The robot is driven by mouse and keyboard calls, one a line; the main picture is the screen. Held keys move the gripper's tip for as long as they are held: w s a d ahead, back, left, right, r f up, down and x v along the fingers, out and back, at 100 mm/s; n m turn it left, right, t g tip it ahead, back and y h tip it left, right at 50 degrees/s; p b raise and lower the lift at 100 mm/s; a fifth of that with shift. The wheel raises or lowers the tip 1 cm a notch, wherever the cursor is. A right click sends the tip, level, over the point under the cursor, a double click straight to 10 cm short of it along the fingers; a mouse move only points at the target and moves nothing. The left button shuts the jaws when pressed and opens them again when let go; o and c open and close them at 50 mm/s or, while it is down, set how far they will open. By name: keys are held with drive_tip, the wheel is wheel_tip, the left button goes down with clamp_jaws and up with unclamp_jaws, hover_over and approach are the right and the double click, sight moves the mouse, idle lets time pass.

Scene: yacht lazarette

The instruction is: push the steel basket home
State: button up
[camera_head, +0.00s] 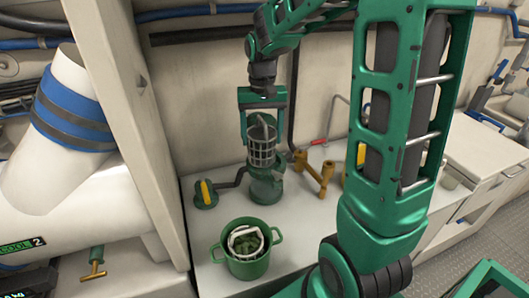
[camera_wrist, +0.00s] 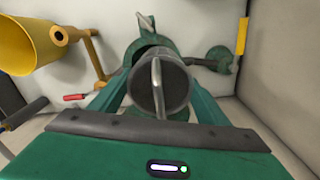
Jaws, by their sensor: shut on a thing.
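The steel basket (camera_head: 262,152) is a grey mesh cylinder with a hoop handle. It hangs upright between the fingers of my gripper (camera_head: 263,128), which is shut on it. Its lower end is at the mouth of the green strainer housing (camera_head: 266,187); I cannot tell whether it is just above the rim or slightly inside. In the wrist view the basket (camera_wrist: 174,88) sits between the two green fingers, its handle toward the camera. The housing (camera_wrist: 133,50) shows behind it, mostly hidden by the basket.
A green pot (camera_head: 247,268) with a white ring and green contents stands in front on the white bench. A yellow-handled valve (camera_head: 206,192) is on the left, joined by a dark pipe. Brass fittings (camera_head: 314,174) and a red-handled lever (camera_head: 318,142) are on the right. A wall stands behind.

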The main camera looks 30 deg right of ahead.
drive_tip(key=shift+d+f, duration=0.65)
drive_tip(key=shift+d, duration=0.2)
drive_tip(key=shift+f, duration=0.6)
drive_tip(key=shift+c, duration=1)
drive_tip(key=shift+f, duration=2.35)
drive_tip(key=c, duration=0.5)
drive_tip(key=o, duration=1.9)
drive_tip(key=shift+c, duration=0.2)
